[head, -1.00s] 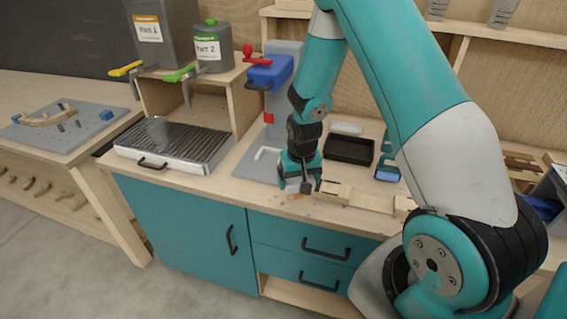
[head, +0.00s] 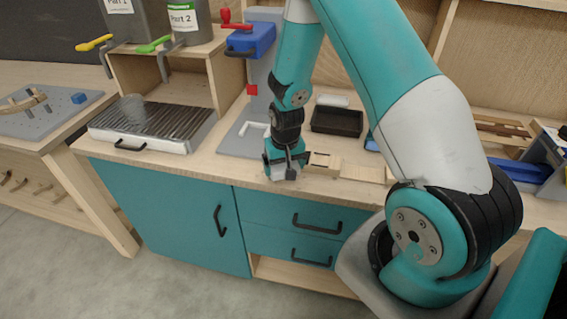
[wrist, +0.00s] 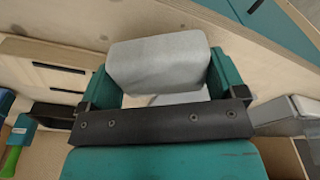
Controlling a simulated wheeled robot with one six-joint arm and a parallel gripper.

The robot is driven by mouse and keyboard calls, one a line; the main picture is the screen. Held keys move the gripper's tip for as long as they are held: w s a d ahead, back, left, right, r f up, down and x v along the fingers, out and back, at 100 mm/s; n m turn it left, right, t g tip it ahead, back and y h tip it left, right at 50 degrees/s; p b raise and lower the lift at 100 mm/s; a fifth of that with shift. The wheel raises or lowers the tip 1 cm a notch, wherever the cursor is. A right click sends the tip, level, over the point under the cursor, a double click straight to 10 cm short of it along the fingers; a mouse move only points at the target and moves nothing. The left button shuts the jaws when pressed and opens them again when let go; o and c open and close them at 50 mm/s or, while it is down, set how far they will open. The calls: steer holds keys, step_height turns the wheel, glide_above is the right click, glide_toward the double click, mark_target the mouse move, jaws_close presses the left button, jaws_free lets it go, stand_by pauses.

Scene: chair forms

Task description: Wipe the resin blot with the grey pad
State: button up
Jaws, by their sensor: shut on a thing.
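My gripper (head: 284,172) is low over the front part of the wooden counter, with its fingers pointing down. It is shut on the grey pad (wrist: 158,62), a pale block with rounded corners that fills the space between the two teal fingers in the wrist view. In the head view the pad (head: 277,173) shows only as a small light patch at the fingertips, at or very near the counter top. I cannot tell whether it touches the wood. The resin blot is not visible now; the gripper and pad may hide it.
Wooden form blocks (head: 322,163) lie just right of my gripper. A black tray (head: 337,121) is behind them. A blue-headed stand (head: 252,42) rises behind left, and a ribbed metal plate (head: 152,122) sits farther left. The counter's front edge is close to the gripper.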

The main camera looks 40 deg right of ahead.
steer(key=shift+f+b, duration=0.75)
steer(key=shift+f, duration=0.25)
stand_by(0.5)
steer(key=shift+w, duration=0.1)
